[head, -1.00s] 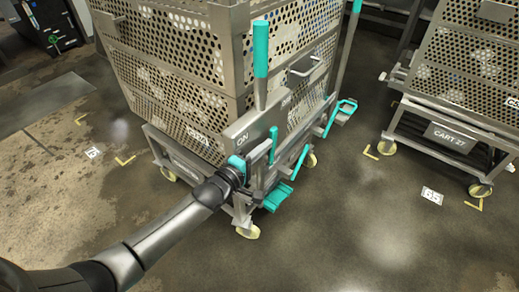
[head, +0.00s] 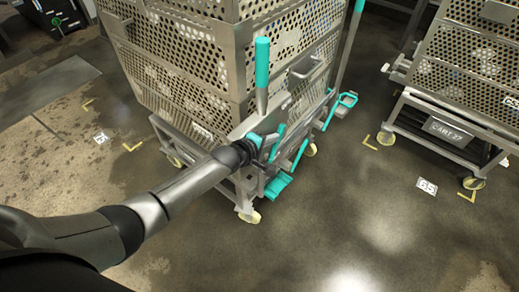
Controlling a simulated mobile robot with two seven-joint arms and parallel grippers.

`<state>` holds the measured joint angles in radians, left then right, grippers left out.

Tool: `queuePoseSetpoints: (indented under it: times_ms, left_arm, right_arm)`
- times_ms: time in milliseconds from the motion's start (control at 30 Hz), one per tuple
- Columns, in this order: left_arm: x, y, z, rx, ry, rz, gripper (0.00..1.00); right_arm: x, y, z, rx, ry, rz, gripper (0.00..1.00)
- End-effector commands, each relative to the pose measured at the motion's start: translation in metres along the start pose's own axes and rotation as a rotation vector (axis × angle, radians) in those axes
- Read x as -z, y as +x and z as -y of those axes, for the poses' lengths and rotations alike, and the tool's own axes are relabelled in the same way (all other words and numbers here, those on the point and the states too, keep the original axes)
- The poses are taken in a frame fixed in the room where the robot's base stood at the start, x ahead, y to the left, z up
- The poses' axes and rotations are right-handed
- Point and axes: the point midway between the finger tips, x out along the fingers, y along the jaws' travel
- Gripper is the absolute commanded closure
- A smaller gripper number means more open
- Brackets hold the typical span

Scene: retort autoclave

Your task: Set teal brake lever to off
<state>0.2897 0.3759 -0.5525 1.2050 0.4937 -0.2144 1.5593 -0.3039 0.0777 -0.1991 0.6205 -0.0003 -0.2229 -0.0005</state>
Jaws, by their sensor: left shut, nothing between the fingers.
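The brake lever (head: 262,63) has a teal grip on a grey shaft. It stands nearly upright at the near corner of the perforated cart, above a grey label plate. I cannot tell which setting it is at. My left gripper (head: 269,144) is at the plate, below the lever's grip and apart from it. It is shut and holds nothing. My wrist and gripper hide part of the plate and the lever's lower mounting. My right gripper is not in view.
The perforated metal cart (head: 185,85) stands on casters, with a teal pedal (head: 278,186) and a teal loop handle (head: 348,99) low on its side. Another cart with a CART 27 plate (head: 448,131) stands at the right. Wet floor between and in front is clear.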

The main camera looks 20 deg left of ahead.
Motion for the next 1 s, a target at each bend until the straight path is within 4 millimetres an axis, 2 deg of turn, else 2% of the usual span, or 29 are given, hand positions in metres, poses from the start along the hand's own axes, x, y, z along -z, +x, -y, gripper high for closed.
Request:
queuePoseSetpoints:
  times_ms: [33, 300, 567, 1000]
  left_arm:
    - [-0.001, 0.002, -0.007, 0.029, -0.002, 0.000, 1.00]
    - [0.001, 0.016, -0.009, 0.177, -0.002, -0.003, 1.00]
    - [-0.001, 0.021, -0.009, 0.240, -0.001, 0.002, 1.00]
    - [-0.002, 0.022, -0.008, 0.247, -0.001, 0.005, 1.00]
  right_arm:
    - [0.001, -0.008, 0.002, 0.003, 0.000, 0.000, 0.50]
    - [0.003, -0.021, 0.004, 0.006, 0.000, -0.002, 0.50]
    - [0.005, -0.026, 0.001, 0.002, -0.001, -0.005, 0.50]
    - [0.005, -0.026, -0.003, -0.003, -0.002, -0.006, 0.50]
